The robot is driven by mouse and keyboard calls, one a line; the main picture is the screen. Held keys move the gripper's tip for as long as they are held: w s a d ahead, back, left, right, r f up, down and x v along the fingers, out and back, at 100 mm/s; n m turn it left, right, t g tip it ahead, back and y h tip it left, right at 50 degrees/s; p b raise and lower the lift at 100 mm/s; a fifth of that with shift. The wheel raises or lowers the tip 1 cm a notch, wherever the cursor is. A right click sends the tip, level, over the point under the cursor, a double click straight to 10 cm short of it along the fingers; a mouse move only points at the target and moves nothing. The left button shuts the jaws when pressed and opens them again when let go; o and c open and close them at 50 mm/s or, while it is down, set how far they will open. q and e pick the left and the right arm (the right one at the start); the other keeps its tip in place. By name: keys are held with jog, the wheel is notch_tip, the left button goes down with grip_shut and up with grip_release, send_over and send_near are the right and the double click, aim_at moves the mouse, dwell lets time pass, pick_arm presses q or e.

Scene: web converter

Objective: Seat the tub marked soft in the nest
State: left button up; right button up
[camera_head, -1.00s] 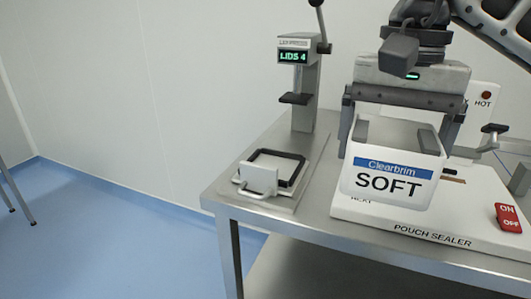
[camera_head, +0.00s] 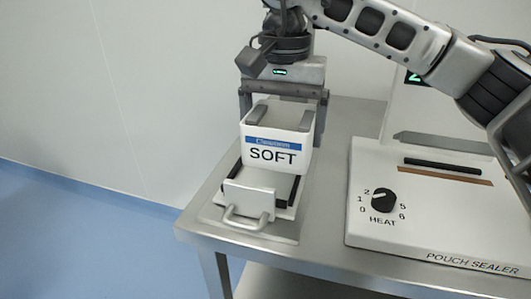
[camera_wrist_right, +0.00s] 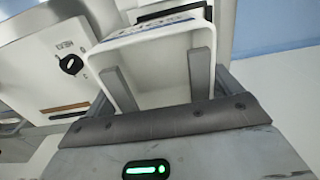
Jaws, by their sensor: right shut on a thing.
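The white tub marked SOFT (camera_head: 275,153), with a blue Clearbrim band, is held upright by my right gripper (camera_head: 283,118) in the head view. The gripper is shut on the tub's walls. The tub also shows in the right wrist view (camera_wrist_right: 158,60), its open top between the two fingers (camera_wrist_right: 160,82). The nest (camera_head: 287,190), a black-edged frame with a white front plate and handle, is on the table's left part. The tub is over the back of the nest and hides much of it. I cannot tell whether they touch. My left gripper is out of view.
The pouch sealer (camera_head: 430,210) with a HEAT knob stands to the right on the steel table (camera_head: 325,225). A strip of bare table lies between it and the nest. The lid press column is hidden behind my right arm and gripper.

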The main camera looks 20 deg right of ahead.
aim_at(266, 114)
jog(key=shift+w+a+f, duration=0.3)
jog(key=shift+w+f, duration=0.1)
jog(key=shift+f, duration=0.2)
jog(key=shift+w+a+f, duration=0.25)
jog(key=shift+w+f, duration=0.15)
jog(key=shift+f, duration=0.15)
jog(key=shift+w+a+f, duration=0.2)
jog(key=shift+w+f, duration=0.1)
jog(key=shift+f, duration=0.1)
jog(key=shift+w+a+f, duration=0.1)
jog(key=shift+f, duration=0.8)
jog(key=shift+w+a+f, duration=0.1)
jog(key=shift+f, duration=0.8)
jog(key=shift+f, duration=0.1)
jog(key=o, duration=0.6)
jog(key=shift+f, duration=0.1)
jog(key=shift+c, duration=0.2)
jog(key=shift+o, duration=0.8)
jog(key=shift+r, duration=0.3)
notch_tip(266, 114, up, 7)
jog(key=shift+r, duration=0.15)
